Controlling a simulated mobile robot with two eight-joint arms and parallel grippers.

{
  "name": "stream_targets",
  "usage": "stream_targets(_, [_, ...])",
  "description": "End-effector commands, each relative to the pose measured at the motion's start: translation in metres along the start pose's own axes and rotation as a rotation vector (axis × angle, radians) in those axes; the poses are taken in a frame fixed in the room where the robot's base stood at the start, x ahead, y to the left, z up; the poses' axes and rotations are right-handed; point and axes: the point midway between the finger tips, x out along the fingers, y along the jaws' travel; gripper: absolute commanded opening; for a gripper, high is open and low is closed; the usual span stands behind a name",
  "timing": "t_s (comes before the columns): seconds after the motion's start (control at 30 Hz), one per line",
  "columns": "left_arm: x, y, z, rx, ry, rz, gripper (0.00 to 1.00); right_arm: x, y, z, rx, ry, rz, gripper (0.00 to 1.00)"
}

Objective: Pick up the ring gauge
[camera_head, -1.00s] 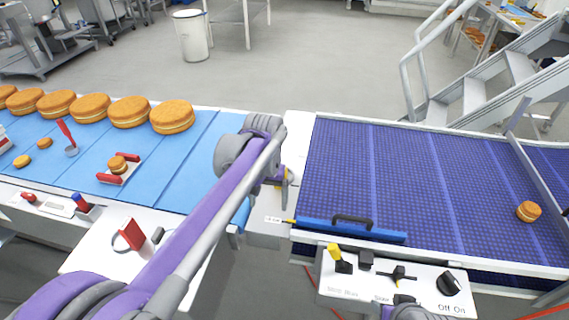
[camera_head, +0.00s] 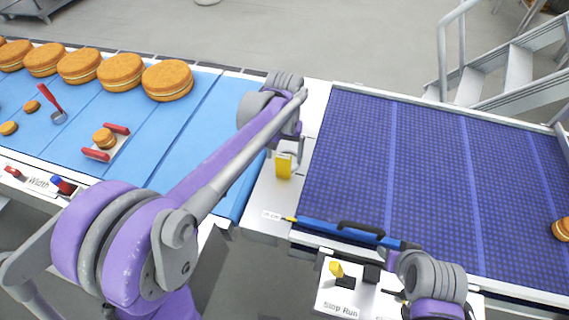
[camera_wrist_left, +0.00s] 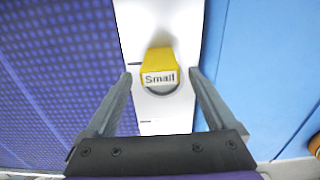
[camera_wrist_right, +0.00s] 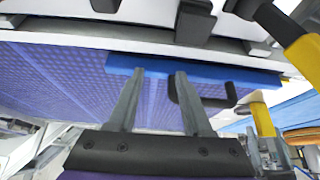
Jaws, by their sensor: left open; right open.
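A yellow block marked "Small" (camera_wrist_left: 158,68) with a pale ring below it, seemingly a ring gauge, stands on the white strip between the two belts. It also shows in the head view (camera_head: 284,166). My left gripper (camera_wrist_left: 160,80) is open above it, its fingers apart on either side with nothing held; in the head view the left wrist (camera_head: 270,112) hangs just over the block. My right gripper (camera_wrist_right: 160,75) is open and empty, near the blue bar (camera_wrist_right: 150,68) with the black handle. In the head view my right wrist (camera_head: 430,270) hides its fingers.
A blue belt (camera_head: 195,130) at left holds large filled rounds (camera_head: 167,80), small rounds, a red-handled tool (camera_head: 52,104) and a red-ended holder (camera_head: 118,146). A purple belt (camera_head: 430,160) at right has a round (camera_head: 563,229) at its edge. A switch panel (camera_head: 345,300) is in front.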

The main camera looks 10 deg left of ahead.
Motion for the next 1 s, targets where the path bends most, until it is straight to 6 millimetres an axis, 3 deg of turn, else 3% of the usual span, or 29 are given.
stream_targets(0.43, [0.051, -0.001, 0.003, 0.0, 0.0, 0.0, 0.9, -0.002, 0.0, -0.003, 0.0, 0.003, 0.0, 0.5])
stream_targets(0.73, [0.055, -0.001, 0.003, 0.0, 0.0, 0.0, 0.9, -0.002, 0.0, -0.003, 0.0, 0.003, 0.0, 0.5])
stream_targets(1.0, [0.055, -0.001, 0.003, 0.0, 0.0, 0.0, 0.41, -0.002, 0.0, -0.003, 0.0, 0.003, 0.0, 0.5])
